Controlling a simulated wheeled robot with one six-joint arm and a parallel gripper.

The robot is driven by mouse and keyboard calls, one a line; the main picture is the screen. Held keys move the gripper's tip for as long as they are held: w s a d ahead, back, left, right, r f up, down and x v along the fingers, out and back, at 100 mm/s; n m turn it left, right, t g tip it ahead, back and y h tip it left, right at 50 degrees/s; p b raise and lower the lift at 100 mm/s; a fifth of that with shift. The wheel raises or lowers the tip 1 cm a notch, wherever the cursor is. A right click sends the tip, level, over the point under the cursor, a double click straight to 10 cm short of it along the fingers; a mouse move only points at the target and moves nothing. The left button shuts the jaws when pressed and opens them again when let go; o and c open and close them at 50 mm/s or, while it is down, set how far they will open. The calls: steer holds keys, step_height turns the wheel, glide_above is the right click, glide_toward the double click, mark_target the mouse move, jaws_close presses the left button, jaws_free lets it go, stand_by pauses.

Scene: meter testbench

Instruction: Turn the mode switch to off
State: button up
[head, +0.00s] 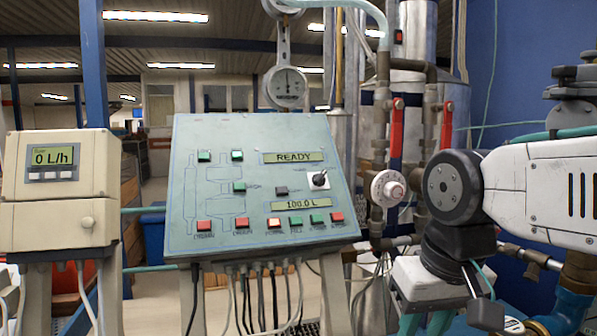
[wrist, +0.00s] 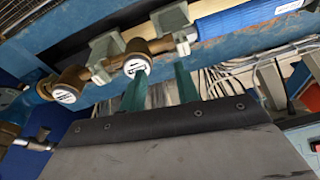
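The mode switch (head: 319,180) appears to be the dark knob on a white square plate, at the right of the sloped light-blue control panel (head: 215,145). Its handle tilts up and to the right; its markings are too small to read. My gripper (head: 424,327) hangs low at the right of the head view, pointing down, well apart from the switch. In the wrist view its two green fingers (wrist: 161,72) stand apart with nothing between them. The switch is not visible in the wrist view.
Red-handled valves (head: 396,122) and a round white dial (head: 388,188) stand right of the panel. A flow meter box (head: 60,190) is at the left. Brass meters (wrist: 137,66) and a blue pipe (wrist: 240,22) lie beyond my fingers. The space before the panel looks clear.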

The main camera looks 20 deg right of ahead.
mark_target(322, 175)
steer(key=w+a+r+m+t+y, duration=0.1)
steer(key=w+r+m+t, duration=0.15)
steer(key=w+r, duration=0.95)
steer(key=w+r+m+t+y, duration=0.15)
steer(key=w+r+m, duration=0.25)
steer(key=w+r, duration=0.8)
steer(key=shift+t+h, duration=0.25)
steer(key=shift+t, duration=0.25)
steer(key=x, duration=0.3)
steer(key=w+x, duration=0.1)
steer(key=x, duration=0.3)
steer(key=d+r+x, duration=0.1)
steer(key=x, duration=0.3)
steer(key=shift+w+a+f, duration=0.1)
steer(key=shift+w+f, duration=0.05)
steer(key=shift+w, duration=0.25)
steer(key=shift+w+a+f, duration=0.1)
steer(key=shift+w+f, duration=0.1)
steer(key=shift+f, duration=0.1)
steer(key=c, duration=0.6)
